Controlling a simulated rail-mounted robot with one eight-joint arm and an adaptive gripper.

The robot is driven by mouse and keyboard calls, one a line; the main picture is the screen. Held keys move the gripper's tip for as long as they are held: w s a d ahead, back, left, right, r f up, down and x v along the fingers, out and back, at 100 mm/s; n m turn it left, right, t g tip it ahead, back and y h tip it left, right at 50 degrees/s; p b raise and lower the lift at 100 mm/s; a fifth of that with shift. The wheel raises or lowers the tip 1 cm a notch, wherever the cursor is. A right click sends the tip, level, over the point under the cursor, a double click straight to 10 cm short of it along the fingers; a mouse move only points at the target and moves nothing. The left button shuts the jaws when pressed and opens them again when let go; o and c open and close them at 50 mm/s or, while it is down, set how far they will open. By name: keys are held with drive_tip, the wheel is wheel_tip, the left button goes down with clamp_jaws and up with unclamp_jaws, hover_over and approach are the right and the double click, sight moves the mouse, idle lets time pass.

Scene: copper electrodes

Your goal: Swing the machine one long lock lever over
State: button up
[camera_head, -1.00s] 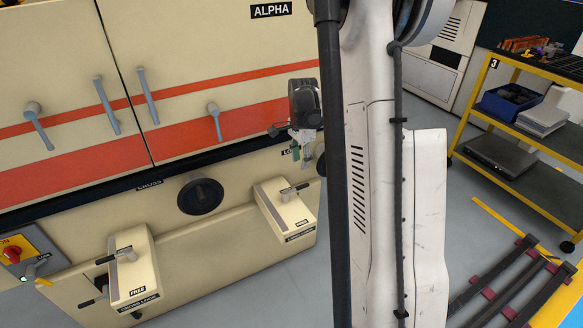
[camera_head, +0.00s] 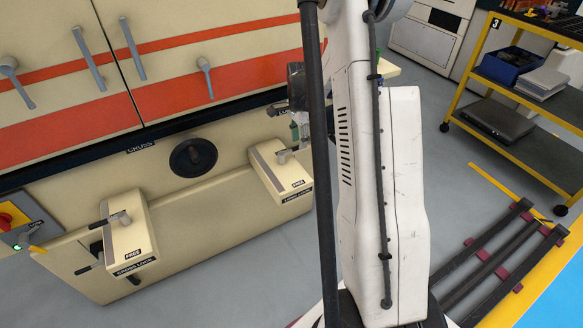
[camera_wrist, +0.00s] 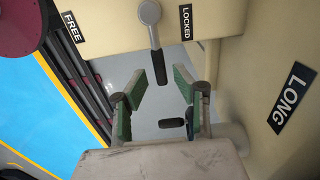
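The long lock box (camera_head: 275,170) is cream, with a FREE label and a long lock label on its front. Its lever (camera_head: 292,152) is short and grey on top of the box. In the wrist view the lever (camera_wrist: 154,35) has a grey round hub and a black grip, between the FREE and LOCKED labels. My gripper (camera_wrist: 170,82) is open, with green-padded fingers apart and empty. The black grip's end shows near the gap between the fingertips; contact cannot be told. In the head view my gripper (camera_head: 297,125) is just above the box, partly hidden by my arm.
A cross lock box (camera_head: 128,240) with its own lever stands to the left. A round black knob (camera_head: 193,157) is on the machine front. A yellow trolley (camera_head: 520,110) stands at the right. In the wrist view a second black handle (camera_wrist: 172,123) lies below the fingers.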

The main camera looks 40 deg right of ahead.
drive_tip(key=shift+f+b, duration=0.35)
drive_tip(key=shift+f, duration=0.65)
drive_tip(key=shift+f+b, duration=0.3)
drive_tip(key=shift+f, duration=0.05)
drive_tip(key=shift+c, duration=0.3)
clamp_jaws()
